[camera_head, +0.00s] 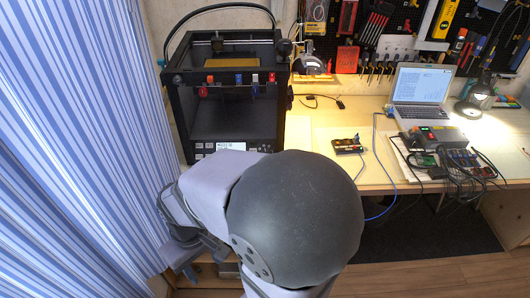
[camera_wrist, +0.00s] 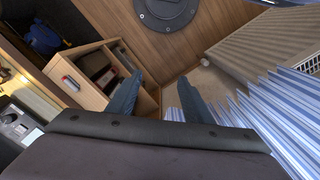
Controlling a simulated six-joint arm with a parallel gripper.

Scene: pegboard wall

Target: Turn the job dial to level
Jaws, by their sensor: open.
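The black 3D printer (camera_head: 231,97) stands at the left end of the bench in the head view. Its lower front has a light control panel (camera_head: 228,147); I cannot make out the job dial or its setting there, and my arm covers the area just below. In the wrist view, a grey panel with a dark round knob (camera_wrist: 14,119) shows at the left edge, cut off and tilted; I cannot read its marks. My gripper (camera_wrist: 160,100) is open and empty, its two fingers apart, pointing down past the bench toward the floor, away from the panel.
A blue striped curtain (camera_head: 70,130) hangs close on the left. Open wooden drawers (camera_wrist: 92,72) and a ribbed radiator (camera_wrist: 268,45) are near the fingers. A laptop (camera_head: 420,88), a lamp (camera_head: 472,105) and cables lie on the right of the bench.

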